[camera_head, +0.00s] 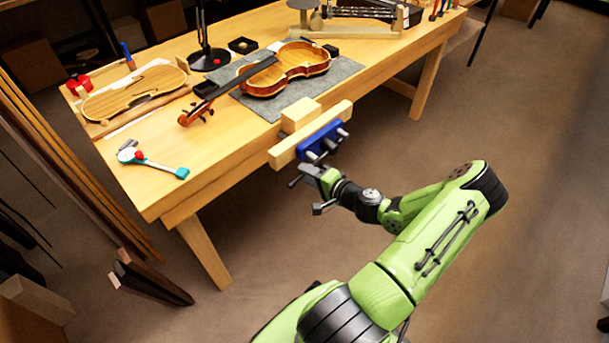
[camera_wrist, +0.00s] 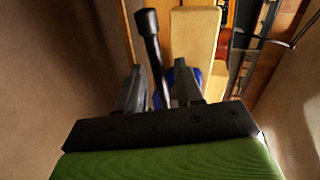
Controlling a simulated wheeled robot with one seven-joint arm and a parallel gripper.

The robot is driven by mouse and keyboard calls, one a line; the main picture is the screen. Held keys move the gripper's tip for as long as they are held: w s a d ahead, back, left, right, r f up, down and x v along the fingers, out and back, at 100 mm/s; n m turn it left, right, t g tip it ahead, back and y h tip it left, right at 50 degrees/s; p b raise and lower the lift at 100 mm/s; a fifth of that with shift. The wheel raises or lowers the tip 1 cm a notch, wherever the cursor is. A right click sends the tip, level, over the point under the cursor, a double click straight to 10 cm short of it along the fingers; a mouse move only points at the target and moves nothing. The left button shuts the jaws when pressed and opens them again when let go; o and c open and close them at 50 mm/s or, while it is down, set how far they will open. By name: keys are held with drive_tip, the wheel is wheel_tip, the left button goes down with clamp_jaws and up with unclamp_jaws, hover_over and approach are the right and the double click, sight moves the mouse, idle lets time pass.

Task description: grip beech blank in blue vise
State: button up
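The blue vise (camera_head: 320,140) is mounted on the bench's front edge, with a long pale wooden jaw (camera_head: 283,155). The beech blank (camera_head: 300,115) is a pale block standing upright at the vise, just behind that jaw. Whether the jaw touches it, I cannot tell. My gripper (camera_head: 313,182) is in front of the vise, below the jaw. In the wrist view, the dark vise handle (camera_wrist: 151,45) with a knobbed end runs between my two spread fingers (camera_wrist: 160,90). The fingers look apart from it. Part of the blue vise (camera_wrist: 178,76) shows behind the right finger.
On the bench (camera_head: 220,165), a violin (camera_head: 287,68) lies on a grey mat (camera_head: 340,72), its neck pointing left. A violin plate (camera_head: 135,92), a lamp (camera_head: 207,55) and a teal-ended tool (camera_head: 160,165) are nearby.

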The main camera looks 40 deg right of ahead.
drive_tip(key=shift+x, duration=1)
clamp_jaws()
drive_tip(key=shift+r, duration=0.2)
